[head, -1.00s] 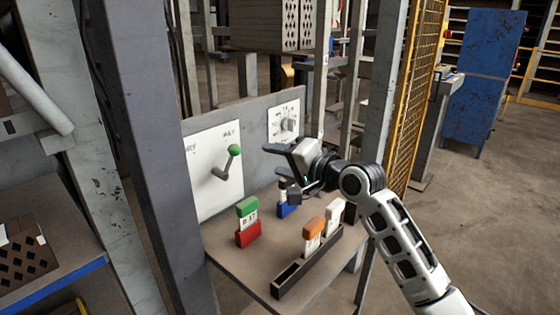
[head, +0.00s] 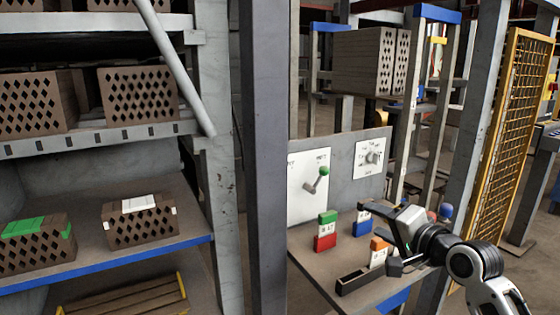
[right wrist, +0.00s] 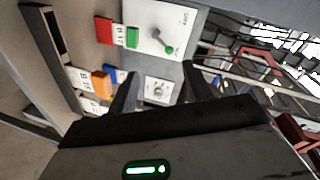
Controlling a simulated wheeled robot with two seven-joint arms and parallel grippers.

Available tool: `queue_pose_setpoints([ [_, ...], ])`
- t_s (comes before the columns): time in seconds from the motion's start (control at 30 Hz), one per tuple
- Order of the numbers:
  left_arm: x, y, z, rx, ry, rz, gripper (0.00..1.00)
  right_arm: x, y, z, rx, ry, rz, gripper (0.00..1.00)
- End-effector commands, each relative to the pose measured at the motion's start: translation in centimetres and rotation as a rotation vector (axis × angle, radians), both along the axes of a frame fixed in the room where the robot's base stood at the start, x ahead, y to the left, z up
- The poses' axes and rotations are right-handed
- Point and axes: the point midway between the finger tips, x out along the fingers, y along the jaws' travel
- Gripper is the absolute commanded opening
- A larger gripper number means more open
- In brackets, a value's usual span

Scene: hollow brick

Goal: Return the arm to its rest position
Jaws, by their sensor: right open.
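My right gripper (head: 384,240) is open, with nothing seen between its fingers. It hangs over the right part of a small brown bench (head: 312,245), in front of a grey panel. In the right wrist view the two dark fingers of my right gripper (right wrist: 160,72) stand apart, pointing toward the panel. The panel carries a lever with a green knob (head: 324,171) on a white plate, and a dial (head: 372,157). My right arm comes in from the lower right. My left gripper is not in view.
On the bench stand a green-and-red block (head: 326,241), a blue block (head: 363,217) and an orange-topped block (head: 378,246) by a dark tray (head: 357,281). A post (head: 266,150) separates the bench from shelves of hollow bricks (head: 137,94). Yellow mesh fencing (head: 505,130) stands right.

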Motion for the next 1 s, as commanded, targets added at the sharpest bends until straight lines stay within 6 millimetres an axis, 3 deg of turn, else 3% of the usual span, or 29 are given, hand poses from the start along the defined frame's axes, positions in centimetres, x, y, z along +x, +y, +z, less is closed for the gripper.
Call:
queue_pose_setpoints([
  [0.27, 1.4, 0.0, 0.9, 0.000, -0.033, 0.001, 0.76, -3.0, 1.0, -7.5, -0.181, 0.012, 0.005, 0.50],
  [0.47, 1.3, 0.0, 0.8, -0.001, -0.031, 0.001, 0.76, -7.2, 2.1, -14.3, -0.372, 0.023, 0.033, 0.50],
  [0.57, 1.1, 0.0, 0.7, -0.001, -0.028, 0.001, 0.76, -11.0, 2.8, -18.6, -0.512, 0.030, 0.067, 0.50],
  [0.7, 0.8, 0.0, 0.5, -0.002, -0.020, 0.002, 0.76, -18.7, 4.1, -24.7, -0.763, 0.032, 0.155, 0.50],
  [0.83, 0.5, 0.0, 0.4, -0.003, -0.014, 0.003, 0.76, -24.7, 5.0, -27.7, -0.952, 0.020, 0.240, 0.50],
  [1.0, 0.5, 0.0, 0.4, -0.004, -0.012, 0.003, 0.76, -28.7, 5.5, -29.1, -1.081, 0.006, 0.310, 0.50],
])
